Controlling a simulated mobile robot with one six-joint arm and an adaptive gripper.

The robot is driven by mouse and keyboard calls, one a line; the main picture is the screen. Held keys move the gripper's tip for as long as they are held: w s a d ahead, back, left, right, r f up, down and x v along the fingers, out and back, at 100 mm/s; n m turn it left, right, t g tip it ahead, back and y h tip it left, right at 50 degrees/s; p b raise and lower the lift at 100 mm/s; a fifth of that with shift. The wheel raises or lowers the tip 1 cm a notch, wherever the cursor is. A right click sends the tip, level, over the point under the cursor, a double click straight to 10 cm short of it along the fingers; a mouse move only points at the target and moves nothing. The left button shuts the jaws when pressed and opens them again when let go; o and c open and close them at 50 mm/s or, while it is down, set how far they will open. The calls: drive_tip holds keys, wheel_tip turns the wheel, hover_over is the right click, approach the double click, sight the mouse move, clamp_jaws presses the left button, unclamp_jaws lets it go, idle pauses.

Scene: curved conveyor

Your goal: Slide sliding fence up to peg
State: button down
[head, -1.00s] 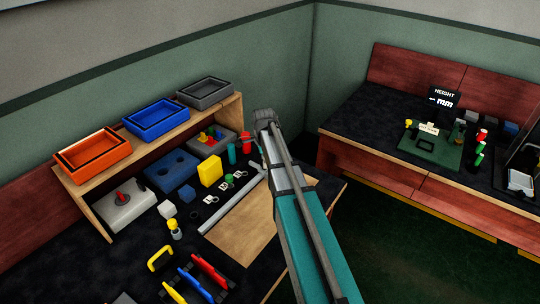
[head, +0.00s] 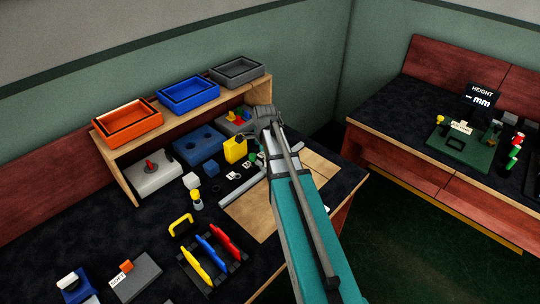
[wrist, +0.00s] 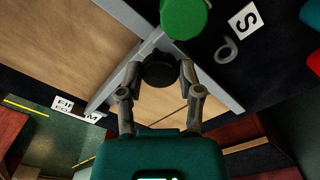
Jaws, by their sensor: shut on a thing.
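In the wrist view my gripper (wrist: 160,72) is shut on a black round knob (wrist: 159,70), with one finger on each side. The knob stands over a wooden board, where pale grey metal bars (wrist: 205,72) meet at an angle; I take these for the sliding fence and its rail, but cannot tell which is which. A grey bar (head: 240,193) also shows in the head view along the board's left edge. I cannot identify the peg for sure.
A green round-topped piece (wrist: 184,16) stands close beyond the knob. A label marked S (wrist: 245,21) and a grey ring (wrist: 227,51) lie to its right. In the head view, a yellow block (head: 235,149) and a wooden shelf (head: 125,187) stand left of my arm.

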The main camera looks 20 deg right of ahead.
drive_tip(key=shift+w, duration=0.3)
drive_tip(key=shift+c, duration=1.5)
unclamp_jaws()
drive_tip(key=shift+d+f, duration=0.1)
drive_tip(key=shift+d, duration=0.05)
drive_tip(key=shift+o, duration=0.2)
drive_tip(key=shift+s, duration=0.1)
drive_tip(key=shift+s, duration=0.1)
